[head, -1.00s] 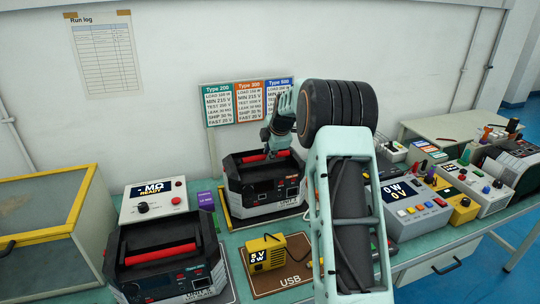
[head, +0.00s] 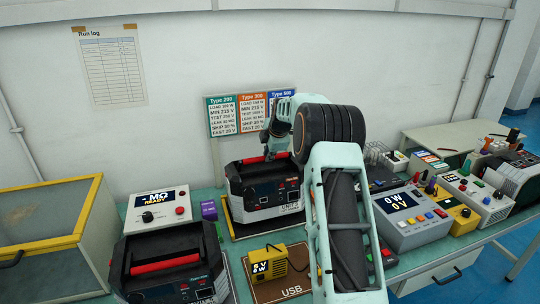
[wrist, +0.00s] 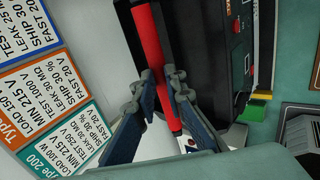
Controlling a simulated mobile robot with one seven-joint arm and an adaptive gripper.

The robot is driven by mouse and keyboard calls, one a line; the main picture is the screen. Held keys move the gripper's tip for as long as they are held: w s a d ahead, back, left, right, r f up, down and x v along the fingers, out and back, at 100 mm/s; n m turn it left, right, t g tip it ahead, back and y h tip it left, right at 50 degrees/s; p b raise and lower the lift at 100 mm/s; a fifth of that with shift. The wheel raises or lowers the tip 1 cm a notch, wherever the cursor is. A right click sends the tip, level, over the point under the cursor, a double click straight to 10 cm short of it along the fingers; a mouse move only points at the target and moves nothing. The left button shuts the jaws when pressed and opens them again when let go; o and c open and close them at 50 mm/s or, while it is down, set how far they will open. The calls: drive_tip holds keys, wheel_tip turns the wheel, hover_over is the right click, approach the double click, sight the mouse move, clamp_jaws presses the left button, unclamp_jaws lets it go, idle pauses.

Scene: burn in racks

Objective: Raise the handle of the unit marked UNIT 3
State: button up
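The middle unit (head: 262,202) is a black and grey case with a red carry handle (head: 252,160), standing on the bench below the type signs. Its label begins with UNIT; I cannot read the number surely. A similar unit (head: 170,270) with a red handle stands at the front left, its label too small to read. My gripper (wrist: 161,74) is at the middle unit's handle, reaching from above and behind. In the wrist view its two blue fingers converge on either side of the red bar and appear to touch it. The handle looks low over the case.
A yellow USB meter (head: 266,263) stands in front of the middle unit. An insulation tester (head: 157,205) and a yellow-framed box (head: 50,235) are at left. Several instruments, including a grey load meter (head: 410,218), crowd the right. The wall with signs (head: 250,115) is close behind.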

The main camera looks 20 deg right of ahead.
drive_tip(key=shift+o, duration=0.2)
drive_tip(key=shift+a+f, duration=0.1)
drive_tip(key=shift+f, duration=0.45)
drive_tip(key=o, duration=0.4)
drive_tip(key=shift+c, duration=0.2)
drive_tip(key=o, duration=0.4)
drive_tip(key=shift+w+f, duration=0.2)
drive_tip(key=shift+w, duration=0.1)
drive_tip(key=shift+c, duration=0.2)
drive_tip(key=shift+o, duration=0.3)
drive_tip(key=shift+r, duration=0.25)
drive_tip(key=o, duration=1.4)
drive_tip(key=shift+r, duration=0.1)
drive_tip(key=shift+b+v, duration=0.3)
drive_tip(key=shift+v, duration=2.2)
